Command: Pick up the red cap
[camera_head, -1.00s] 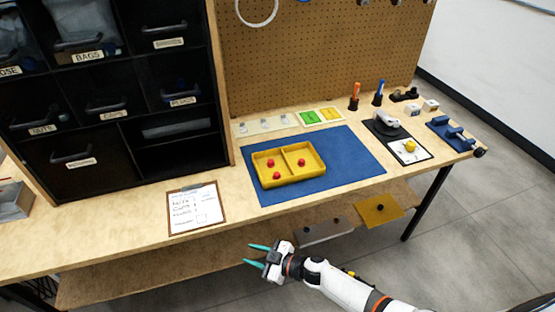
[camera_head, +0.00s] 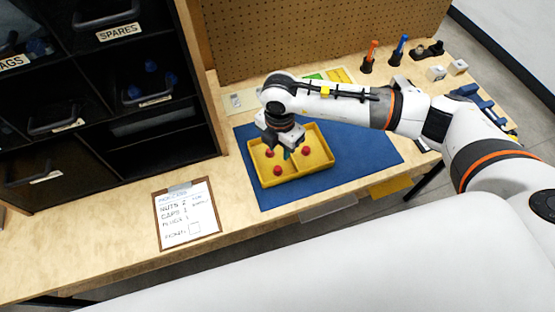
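Three small red caps lie in the yellow two-compartment tray (camera_head: 325,165): one red cap (camera_head: 269,153) and another (camera_head: 278,171) in the left compartment, and one red cap (camera_head: 305,150) in the right compartment. My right gripper (camera_head: 280,149) points down over the tray, close to the divider. Its teal fingers look apart, with nothing seen between them; the gripper body partly hides them and the tray's back. I cannot tell whether a finger touches a cap. My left gripper is not in view.
The tray stands on a blue mat (camera_head: 370,154) on the wooden bench. A clipboard with a written list (camera_head: 187,214) lies left of it. A black bin cabinet (camera_head: 100,150) stands at the left and a pegboard (camera_head: 310,40) behind. Orange (camera_head: 370,56) and blue (camera_head: 399,50) tools stand at the back right.

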